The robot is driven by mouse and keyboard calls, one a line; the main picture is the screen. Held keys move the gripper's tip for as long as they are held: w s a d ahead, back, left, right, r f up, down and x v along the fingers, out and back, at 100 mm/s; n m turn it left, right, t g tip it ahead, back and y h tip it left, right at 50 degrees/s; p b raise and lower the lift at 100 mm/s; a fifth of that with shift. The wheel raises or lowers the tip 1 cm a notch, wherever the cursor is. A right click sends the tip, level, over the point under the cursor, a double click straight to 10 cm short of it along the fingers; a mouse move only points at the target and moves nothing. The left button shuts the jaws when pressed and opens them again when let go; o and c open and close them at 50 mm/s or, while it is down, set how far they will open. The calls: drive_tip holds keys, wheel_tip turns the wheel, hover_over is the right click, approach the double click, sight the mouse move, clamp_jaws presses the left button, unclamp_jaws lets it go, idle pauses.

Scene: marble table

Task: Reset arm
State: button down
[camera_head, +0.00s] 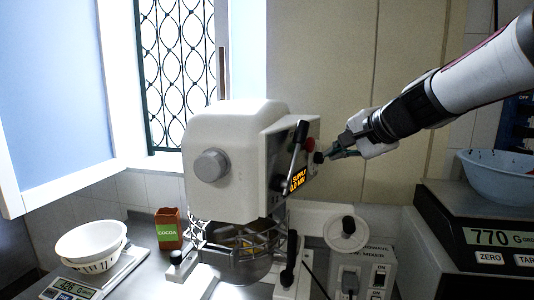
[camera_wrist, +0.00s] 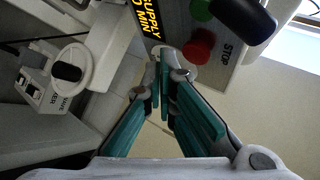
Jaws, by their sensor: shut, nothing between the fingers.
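My gripper (camera_head: 334,154) is at the right side of the large white mixer (camera_head: 222,150) in the head view, close to its control panel. In the wrist view my gripper (camera_wrist: 162,82) has its teal-padded fingers together at the tips with nothing between them. The tips are close to a red stop button (camera_wrist: 199,48) on the mixer's panel. I cannot tell whether they touch it.
A cocoa box (camera_head: 168,230), white bowls (camera_head: 91,243) on a scale, and a metal mixing bowl (camera_head: 243,264) under the mixer stand on the table. A scale (camera_head: 480,235) carrying a blue basin (camera_head: 497,177) stands at the right. A small white machine (camera_head: 362,262) stands below my gripper.

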drive_tip(key=s+a+f+n+g, duration=0.1)
drive_tip(key=s+a+f+n, duration=0.15)
drive_tip(key=s, duration=0.45)
drive_tip(key=s+a+f+n+g, duration=0.1)
drive_tip(key=s+a+n+g, duration=0.2)
drive_tip(key=s, duration=0.4)
drive_tip(key=s+d+f+n+h, duration=0.2)
drive_tip(key=s+f+n, duration=0.1)
drive_tip(key=s, duration=0.5)
drive_tip(key=s+d+f+n+g+h, duration=0.1)
drive_tip(key=s+f+n, duration=0.3)
drive_tip(key=s, duration=0.4)
drive_tip(key=shift+s+d+f+h, duration=0.25)
drive_tip(key=shift+d+f+h, duration=0.15)
drive_tip(key=shift+f, duration=0.2)
